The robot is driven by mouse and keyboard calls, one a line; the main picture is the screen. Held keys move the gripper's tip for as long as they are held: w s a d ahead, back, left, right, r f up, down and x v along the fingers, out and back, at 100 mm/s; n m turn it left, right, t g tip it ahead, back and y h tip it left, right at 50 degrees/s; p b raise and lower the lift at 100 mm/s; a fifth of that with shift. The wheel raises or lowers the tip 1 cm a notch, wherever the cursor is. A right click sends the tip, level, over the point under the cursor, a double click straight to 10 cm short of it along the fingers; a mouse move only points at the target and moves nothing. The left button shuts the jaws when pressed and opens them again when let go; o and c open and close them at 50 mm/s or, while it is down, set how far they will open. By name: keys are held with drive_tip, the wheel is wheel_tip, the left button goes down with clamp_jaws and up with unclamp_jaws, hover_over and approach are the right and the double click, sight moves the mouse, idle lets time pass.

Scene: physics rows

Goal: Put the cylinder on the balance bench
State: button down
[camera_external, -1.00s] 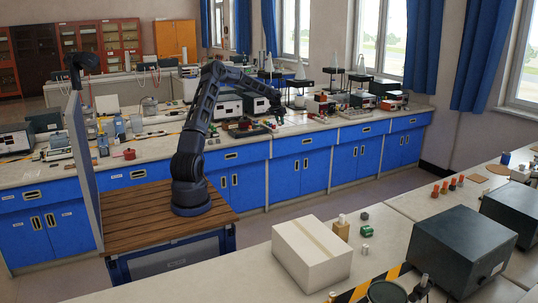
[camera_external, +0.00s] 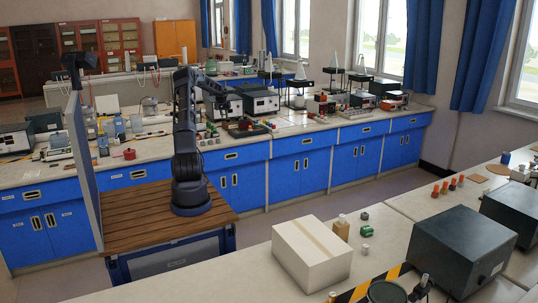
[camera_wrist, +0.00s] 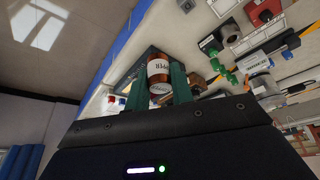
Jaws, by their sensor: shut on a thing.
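A copper-coloured cylinder (camera_wrist: 159,86) with a white label shows between the two green fingers of my gripper (camera_wrist: 161,92) in the wrist view. The fingers are shut on its sides. In the external view my gripper (camera_external: 223,103) hangs above the long lab bench (camera_external: 230,155), left of the white tiles; the cylinder is too small to make out there. The bench has a pale top and blue cupboards. I cannot tell for sure which part is the balance bench.
Boxy instruments (camera_external: 256,104), a dark tray (camera_external: 246,130) and small parts crowd the bench. A red pot (camera_external: 129,154) and glassware stand at its left. A blue partition (camera_external: 83,165) rises left of my base. A white carton (camera_external: 312,252) sits on the front bench.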

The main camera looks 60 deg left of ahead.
drive_tip(key=s+a+n, duration=0.1)
drive_tip(key=s+a, duration=0.3)
drive_tip(key=s, duration=0.4)
drive_tip(key=s+a+n+g, duration=0.1)
drive_tip(key=s+a, duration=0.4)
drive_tip(key=s, duration=0.3)
drive_tip(key=s+a+n, duration=0.1)
drive_tip(key=s+a, duration=0.3)
drive_tip(key=s, duration=0.4)
drive_tip(key=shift+y, duration=0.3)
drive_tip(key=f, duration=2)
drive_tip(key=shift+s+a, duration=0.1)
drive_tip(key=shift+a, duration=0.1)
drive_tip(key=shift+f, duration=0.2)
drive_tip(key=c, duration=1.2)
unclamp_jaws()
drive_tip(key=v, duration=1.2)
drive_tip(key=shift+r, duration=0.15)
